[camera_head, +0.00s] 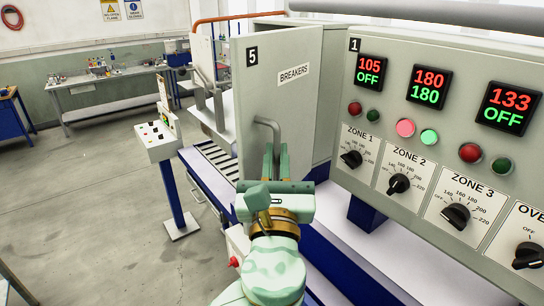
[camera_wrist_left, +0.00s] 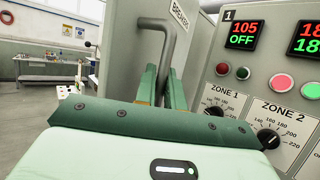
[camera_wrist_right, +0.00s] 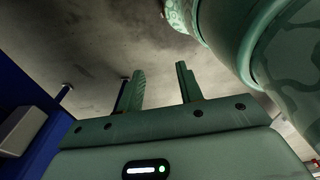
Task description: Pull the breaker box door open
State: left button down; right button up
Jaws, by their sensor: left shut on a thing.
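The breaker box door (camera_head: 295,100) is a grey panel labelled "BREAKERS" with a black "5" plate, left of the control panel. It also shows in the left wrist view (camera_wrist_left: 122,45). Its grey bent bar handle (camera_head: 268,124) stands out from its lower part; it also shows in the left wrist view (camera_wrist_left: 168,30). My left gripper (camera_head: 270,158) is shut on the handle's lower part, with its fingers on either side of the bar.
The control panel (camera_head: 390,130) with displays, buttons and knobs stands close on the right. A small control stand (camera_head: 157,140) is left of the door beside the roller conveyor (camera_head: 215,155). A workbench (camera_head: 110,88) is at the back.

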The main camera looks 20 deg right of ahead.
pick_arm(q)
jog(key=shift+r, duration=0.15)
jog(key=c, duration=1.5)
grip_release()
jog(key=shift+w+d, duration=0.1)
jog(key=shift+d, duration=0.05)
jog(key=b+v, duration=0.3)
jog(key=v, duration=0.4)
jog(key=shift+s, duration=0.2)
